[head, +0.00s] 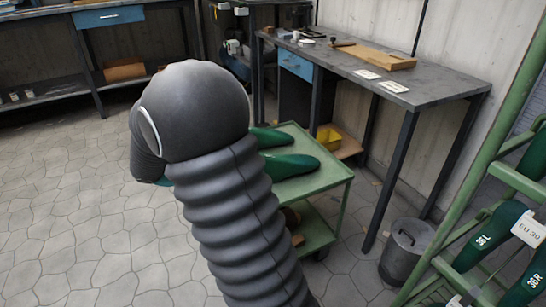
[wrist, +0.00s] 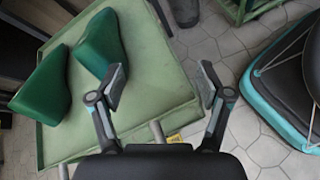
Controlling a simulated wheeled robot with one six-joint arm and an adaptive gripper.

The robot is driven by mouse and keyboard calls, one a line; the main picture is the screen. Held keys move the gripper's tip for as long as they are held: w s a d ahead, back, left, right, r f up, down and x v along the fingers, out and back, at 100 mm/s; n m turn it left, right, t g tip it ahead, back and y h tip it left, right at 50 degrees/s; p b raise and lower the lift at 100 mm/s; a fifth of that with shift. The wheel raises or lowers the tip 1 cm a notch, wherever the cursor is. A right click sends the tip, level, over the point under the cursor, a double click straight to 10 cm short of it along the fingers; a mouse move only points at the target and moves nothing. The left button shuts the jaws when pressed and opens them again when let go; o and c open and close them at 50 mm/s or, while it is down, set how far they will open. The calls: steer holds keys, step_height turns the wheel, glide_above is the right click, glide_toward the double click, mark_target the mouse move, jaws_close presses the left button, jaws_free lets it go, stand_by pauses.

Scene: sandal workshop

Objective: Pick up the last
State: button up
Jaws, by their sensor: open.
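Two dark green lasts lie on the green cart's top. In the head view one (head: 290,166) lies nearer, and the other (head: 268,138) is partly hidden behind my arm. The wrist view shows one last (wrist: 42,86) at the left and another (wrist: 101,44) closer to my left finger. My gripper (wrist: 162,82) is open and empty, with its fingers wide apart. It appears over the cart top's right side, to the right of both lasts. My arm hides the gripper in the head view.
The cart top (wrist: 150,62) has bare room right of the lasts. A green rack (head: 516,180) at the right holds more green lasts (head: 488,237), marked 36. A grey workbench (head: 430,85) stands behind the cart, and a metal bin (head: 405,250) stands on the floor.

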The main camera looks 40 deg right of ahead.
steer(key=w+f+n+h+p, duration=0.1)
steer(key=w+h, duration=0.1)
steer(key=w, duration=0.1)
steer(key=w+d+n+h+p, duration=0.1)
steer(key=w+n+h, duration=0.1)
steer(key=w, duration=0.1)
steer(key=w+d+f+n+h+p, duration=0.1)
steer(key=w+h, duration=0.1)
steer(key=w, duration=0.1)
steer(key=shift+d+f+n, duration=0.25)
steer(key=shift+f+n, duration=0.1)
steer(key=shift+n, duration=0.05)
glide_toward(278, 157)
steer(key=shift+s+d+f+p, duration=0.1)
steer(key=shift+d+f+p, duration=0.1)
steer(key=shift+d, duration=0.4)
steer(key=shift+s+d+f+p, duration=0.1)
steer(key=shift+d+f+p, duration=0.1)
steer(key=shift+d, duration=0.4)
steer(key=shift+r+p+x, duration=0.1)
steer(key=shift+p+x, duration=0.05)
steer(key=shift+x, duration=1.15)
steer(key=shift+r+p+x, duration=0.15)
steer(key=shift+x, duration=1.2)
steer(key=c, duration=1.2)
steer(key=shift+c, duration=0.2)
steer(key=shift+r, duration=0.15)
